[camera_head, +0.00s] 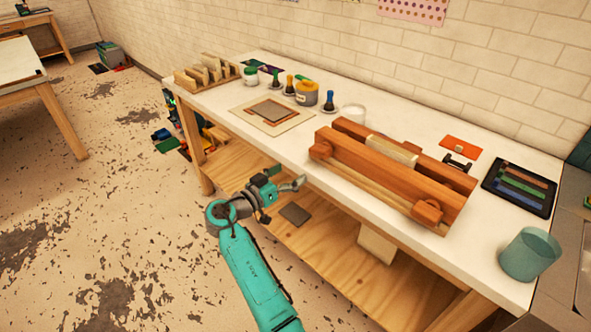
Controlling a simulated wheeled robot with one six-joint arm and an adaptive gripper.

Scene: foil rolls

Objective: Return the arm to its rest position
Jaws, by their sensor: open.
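My arm (252,276) is teal and reaches up from the bottom of the head view. It bends at a round grey and teal joint. My gripper (296,184) points right, just off the front edge of the white-topped workbench (345,196). The gripper looks empty and is open, though its fingers are small here. A wooden press or rack (385,180) of thick orange-brown beams lies on the bench to the right of the gripper, apart from it. A pale block or roll (391,151) sits between its beams.
A framed board (270,112), jars (307,93) and a slotted wooden rack (207,73) stand on the bench's left half. A teal cup (529,254) and dark tray (519,187) are at right. The lower shelf (330,255) lies beneath. Floor left of my arm is clear.

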